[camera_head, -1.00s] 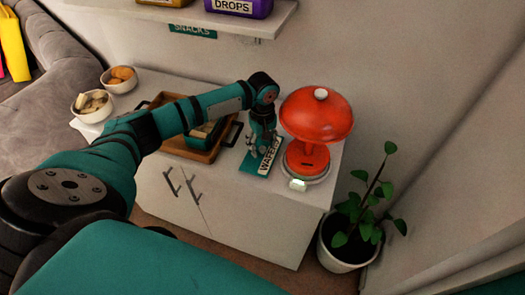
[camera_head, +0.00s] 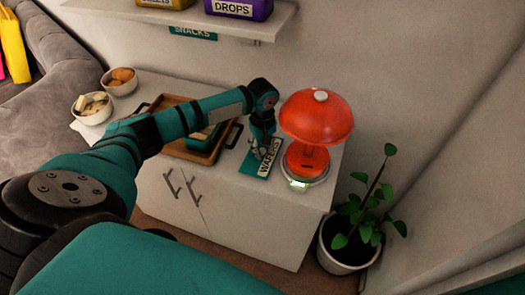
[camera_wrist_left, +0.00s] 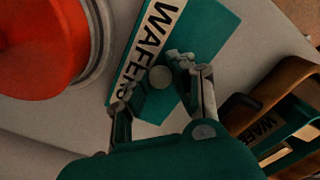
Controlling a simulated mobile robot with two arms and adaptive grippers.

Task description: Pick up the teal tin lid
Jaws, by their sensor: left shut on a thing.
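The teal tin lid (camera_head: 254,168) has a white WAFERS label and lies on the cabinet top, left of the red lamp. In the left wrist view the lid (camera_wrist_left: 205,32) shows a round grey knob at its middle. My left gripper (camera_head: 262,150) reaches down over the lid and is shut on it. In the left wrist view its two fingers (camera_wrist_left: 153,80) are at either side of the knob. I cannot tell any gap under the lid. My right gripper is not in view.
The red lamp (camera_head: 317,118) stands close on the right. A wooden tray (camera_head: 168,101) holds an open teal tin (camera_wrist_left: 290,128) on the left. Two bowls stand at the far left. A shelf (camera_head: 180,18) is above; a potted plant (camera_head: 357,222) is at right.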

